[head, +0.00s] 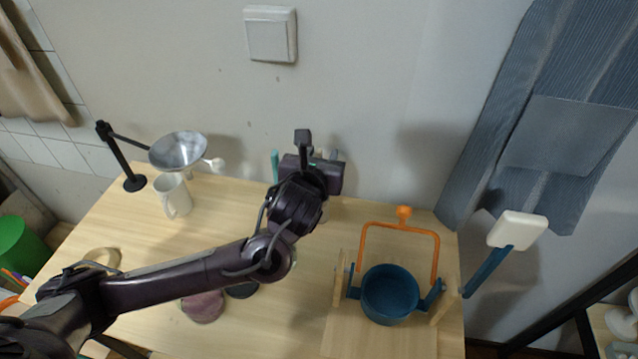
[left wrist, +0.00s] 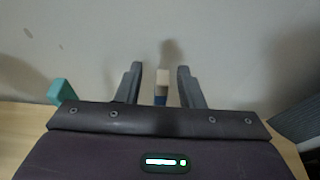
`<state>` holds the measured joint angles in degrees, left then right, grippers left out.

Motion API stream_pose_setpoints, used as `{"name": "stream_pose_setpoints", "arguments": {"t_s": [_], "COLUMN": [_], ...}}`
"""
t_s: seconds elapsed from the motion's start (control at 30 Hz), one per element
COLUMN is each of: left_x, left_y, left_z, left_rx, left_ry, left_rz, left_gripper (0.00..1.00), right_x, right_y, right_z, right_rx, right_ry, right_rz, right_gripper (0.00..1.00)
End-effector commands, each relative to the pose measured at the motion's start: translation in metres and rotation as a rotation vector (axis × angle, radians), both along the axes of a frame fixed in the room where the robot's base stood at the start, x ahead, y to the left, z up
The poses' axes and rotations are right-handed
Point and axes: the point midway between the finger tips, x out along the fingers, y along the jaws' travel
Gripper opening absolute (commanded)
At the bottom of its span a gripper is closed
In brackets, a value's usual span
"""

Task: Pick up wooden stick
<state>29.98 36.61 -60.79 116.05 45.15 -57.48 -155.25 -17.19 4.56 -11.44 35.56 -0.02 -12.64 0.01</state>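My left gripper (head: 318,158) is over the back of the table near the wall, its fingers mostly hidden behind its own body in the head view. In the left wrist view the fingers of the left gripper (left wrist: 160,74) are apart. A narrow upright piece (left wrist: 162,78), pale on top and blue below, shows between them with gaps on both sides; it appears apart from the fingers. I cannot tell whether it is the wooden stick. No wooden stick is clearly seen in the head view; the arm hides part of the table's back. My right gripper is not in view.
A teal upright piece (head: 275,166) stands left of the gripper. A white mug (head: 174,196) and metal funnel (head: 178,150) are at the back left. A blue pot (head: 390,296) with an orange handle (head: 435,260) is at the right. A wall (head: 350,110) closes the back.

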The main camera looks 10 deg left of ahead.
Motion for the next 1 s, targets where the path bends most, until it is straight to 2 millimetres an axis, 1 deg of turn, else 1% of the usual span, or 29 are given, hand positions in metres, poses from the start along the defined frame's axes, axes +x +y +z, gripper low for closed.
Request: {"name": "stream_pose_setpoints", "arguments": {"t_s": [0.2,0.23,0.4,0.5,0.87,1.0], "left_x": [0.0008,0.0008,0.0008,0.0007,0.0008,0.0012], "left_y": [-0.0001,-0.0001,-0.0001,-0.0001,0.0000,-0.0002], "left_z": [-0.0007,-0.0007,-0.0005,-0.0004,0.0008,0.0085], "left_rx": [0.000,0.000,0.000,0.000,-0.001,-0.002], "left_ry": [0.000,0.000,0.000,-0.001,-0.001,-0.004], "left_rz": [0.000,0.000,0.000,0.000,0.000,0.000], "left_gripper": [0.35,0.33,0.11,0.00,0.00,0.00], "right_x": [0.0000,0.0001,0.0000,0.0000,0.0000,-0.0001], "right_y": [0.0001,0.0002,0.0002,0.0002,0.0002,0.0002], "right_z": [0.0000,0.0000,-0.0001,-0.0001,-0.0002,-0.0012], "right_rx": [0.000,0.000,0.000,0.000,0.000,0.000], "right_ry": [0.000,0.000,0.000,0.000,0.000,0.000], "right_rz": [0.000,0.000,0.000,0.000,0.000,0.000], "right_gripper": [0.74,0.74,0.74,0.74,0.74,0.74]}}
